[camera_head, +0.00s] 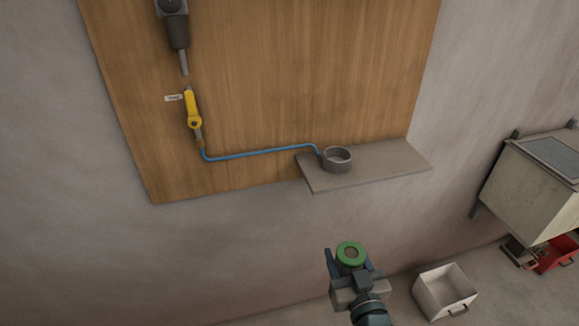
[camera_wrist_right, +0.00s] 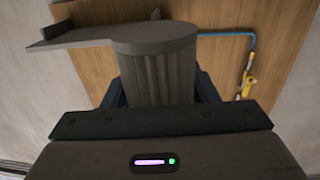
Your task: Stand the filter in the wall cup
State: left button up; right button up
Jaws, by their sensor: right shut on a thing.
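The filter (camera_head: 349,254) is in my right gripper (camera_head: 349,262). In the head view its green ring-shaped end faces up toward the camera. The right wrist view shows its grey pleated side (camera_wrist_right: 157,80) and a wide grey end cap (camera_wrist_right: 153,38) between the dark fingers. The wall cup (camera_head: 337,159) is a grey open ring on the wall shelf (camera_head: 375,168); it looks empty. In the head view, the filter is below the cup in the picture, apart from it. My left gripper is not in view.
A wooden wall panel (camera_head: 270,70) carries a blue hose (camera_head: 255,153) running from a yellow-handled valve (camera_head: 192,108) to the cup. A white bin (camera_head: 445,288) stands on the floor at right, near a pale machine (camera_head: 530,190) and a red drawer (camera_head: 556,256).

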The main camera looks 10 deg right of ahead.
jog(key=shift+w+a, duration=0.1)
